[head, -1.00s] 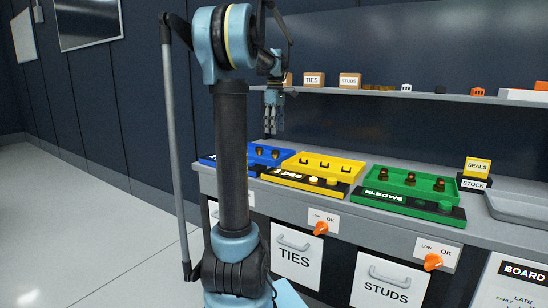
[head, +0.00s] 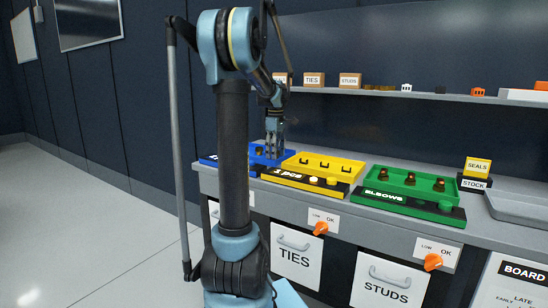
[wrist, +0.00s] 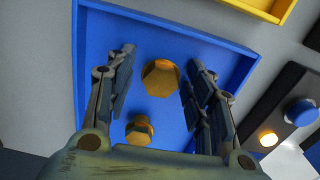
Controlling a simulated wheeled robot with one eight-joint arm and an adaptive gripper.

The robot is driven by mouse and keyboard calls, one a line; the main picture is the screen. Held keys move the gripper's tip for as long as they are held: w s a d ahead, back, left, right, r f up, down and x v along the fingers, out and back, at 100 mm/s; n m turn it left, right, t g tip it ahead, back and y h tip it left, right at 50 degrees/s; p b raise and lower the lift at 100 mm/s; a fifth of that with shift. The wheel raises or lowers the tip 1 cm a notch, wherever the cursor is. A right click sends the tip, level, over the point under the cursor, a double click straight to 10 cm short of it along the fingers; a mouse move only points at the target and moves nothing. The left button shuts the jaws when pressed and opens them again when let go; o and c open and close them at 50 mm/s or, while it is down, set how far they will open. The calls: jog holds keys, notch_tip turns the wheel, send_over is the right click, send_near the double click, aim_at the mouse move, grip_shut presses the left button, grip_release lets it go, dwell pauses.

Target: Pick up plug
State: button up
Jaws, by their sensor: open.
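A blue tray (wrist: 91,60) on the counter holds two brass hex plugs in the wrist view. One plug (wrist: 161,78) lies between my open fingers, apart from both. The other plug (wrist: 139,129) is nearer my gripper's palm and partly hidden by it. My gripper (wrist: 158,82) is open and empty, pointing down over the tray. In the head view my gripper (head: 274,154) is at the blue tray (head: 288,153) and covers part of it; one plug (head: 259,152) shows left of the fingers.
A yellow tray (head: 345,179) and a green tray (head: 445,197) stand to the right, each holding brown parts. A panel with a blue button (wrist: 300,112) and a lit lamp (wrist: 268,139) is beside the blue tray. A shelf (head: 430,96) with small boxes runs above the counter.

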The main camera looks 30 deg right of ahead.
grip_shut()
dwell(0.3)
